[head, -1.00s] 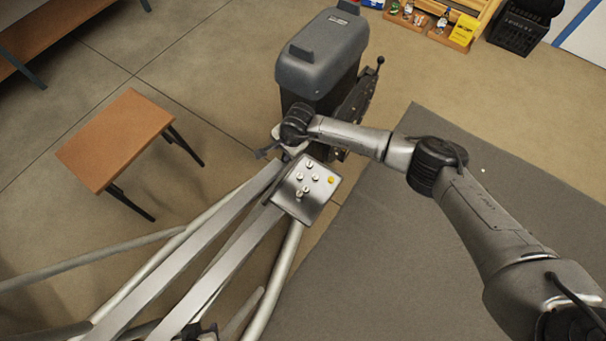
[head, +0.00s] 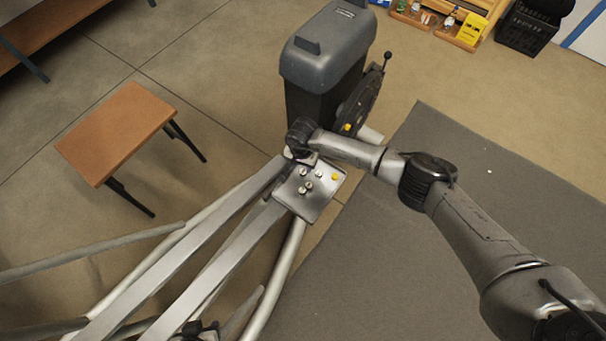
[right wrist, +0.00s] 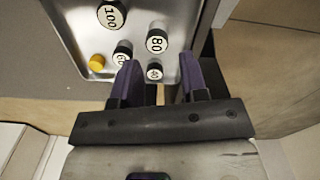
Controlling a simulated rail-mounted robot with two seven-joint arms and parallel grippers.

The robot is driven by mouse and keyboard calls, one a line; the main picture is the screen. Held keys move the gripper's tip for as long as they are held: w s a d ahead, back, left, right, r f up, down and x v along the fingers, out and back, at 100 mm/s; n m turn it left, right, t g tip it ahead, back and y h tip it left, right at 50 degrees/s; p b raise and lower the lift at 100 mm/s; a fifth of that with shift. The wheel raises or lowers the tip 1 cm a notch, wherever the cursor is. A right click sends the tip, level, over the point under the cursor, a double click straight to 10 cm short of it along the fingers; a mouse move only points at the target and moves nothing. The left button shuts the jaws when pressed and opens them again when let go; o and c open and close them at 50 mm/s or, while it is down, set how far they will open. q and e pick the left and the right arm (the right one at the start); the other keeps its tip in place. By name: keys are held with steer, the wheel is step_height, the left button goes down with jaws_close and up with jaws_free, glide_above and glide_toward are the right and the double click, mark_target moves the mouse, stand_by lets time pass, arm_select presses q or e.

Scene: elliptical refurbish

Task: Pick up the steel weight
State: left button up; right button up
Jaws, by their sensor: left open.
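Several steel weights with numbered white tops stand on a metal tray (head: 322,203). In the right wrist view they are the 100 weight (right wrist: 111,15), the 80 weight (right wrist: 157,41), a partly hidden one reading about 60 (right wrist: 122,56) and the smallest weight (right wrist: 154,71), its number unclear. My right gripper (right wrist: 160,82) is open at the tray's edge. The smallest weight shows between its fingers, not visibly gripped. In the head view my right gripper (head: 300,158) is largely hidden by its wrist. My left gripper (head: 203,330) is barely visible at the bottom edge.
A yellow knob (right wrist: 97,63) is on the tray. A grey-lidded housing with a flywheel (head: 320,75) stands just behind it. Silver rails run to the lower left. A wooden stool (head: 118,133) stands left. A dark mat (head: 430,270) lies right.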

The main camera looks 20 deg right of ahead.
mark_target(303, 172)
steer(key=shift+s+f+b, duration=0.15)
steer(key=shift+f+b, duration=0.55)
steer(key=shift+f, duration=0.7)
steer(key=shift+s+f+b, duration=0.15)
steer(key=shift+f+b, duration=0.5)
steer(key=shift+f, duration=0.75)
steer(key=shift+w, duration=0.1)
steer(key=shift+c, duration=0.3)
steer(key=c, duration=0.3)
jaws_close()
steer(key=shift+r, duration=0.15)
